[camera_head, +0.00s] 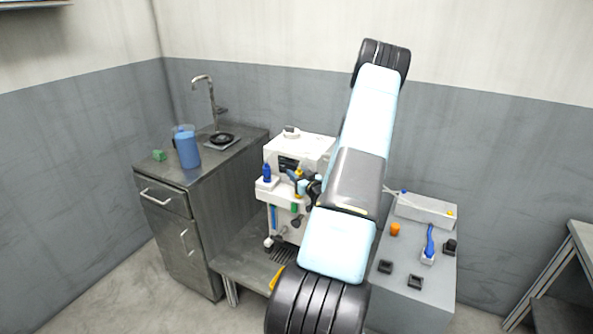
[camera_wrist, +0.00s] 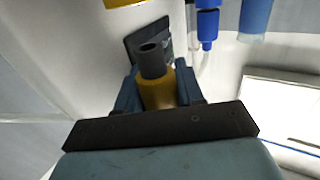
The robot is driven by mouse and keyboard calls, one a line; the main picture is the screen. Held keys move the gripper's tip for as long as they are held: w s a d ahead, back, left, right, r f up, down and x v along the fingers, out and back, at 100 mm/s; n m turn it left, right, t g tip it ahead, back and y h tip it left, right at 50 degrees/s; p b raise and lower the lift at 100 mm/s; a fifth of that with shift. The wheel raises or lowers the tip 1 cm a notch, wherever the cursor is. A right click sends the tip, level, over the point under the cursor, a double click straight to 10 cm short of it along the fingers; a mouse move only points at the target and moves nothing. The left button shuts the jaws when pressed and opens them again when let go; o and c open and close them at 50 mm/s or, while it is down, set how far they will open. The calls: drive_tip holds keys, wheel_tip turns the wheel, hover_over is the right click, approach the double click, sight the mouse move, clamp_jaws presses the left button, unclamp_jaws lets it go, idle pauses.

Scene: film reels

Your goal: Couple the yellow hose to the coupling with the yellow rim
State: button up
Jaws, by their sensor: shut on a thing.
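My gripper (camera_wrist: 158,90) is shut on the yellow hose end (camera_wrist: 158,94), a yellow sleeve with a dark, hollow tip pointing up and away in the wrist view. A dark plate (camera_wrist: 134,42) shows behind the tip. A yellow piece (camera_wrist: 126,3) is cut off at the top edge of the wrist view; I cannot tell if it is the coupling's rim. It stands apart from the hose tip. In the head view my gripper (camera_head: 309,186) is at the front of the white machine (camera_head: 310,147), partly hidden by my arm. The rest of the hose is unclear.
Blue fittings (camera_wrist: 208,28) hang close to the right of the hose tip in the wrist view. A sink counter (camera_head: 165,170) with a blue jug (camera_head: 187,150) stands left of the machine. A grey cabinet (camera_head: 408,300) with small parts on top stands right.

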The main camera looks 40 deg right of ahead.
drive_tip(key=shift+a+f, duration=0.1)
drive_tip(key=shift+f, duration=1.5)
drive_tip(key=shift+s, duration=0.15)
idle(0.3)
drive_tip(key=shift+f, duration=0.55)
idle(0.3)
drive_tip(key=o, duration=0.8)
drive_tip(key=shift+s+a, duration=0.25)
drive_tip(key=shift+s, duration=1.55)
drive_tip(key=shift+s+a, duration=0.3)
drive_tip(key=shift+s, duration=1.55)
drive_tip(key=shift+s+a, duration=0.25)
drive_tip(key=shift+s, duration=1.55)
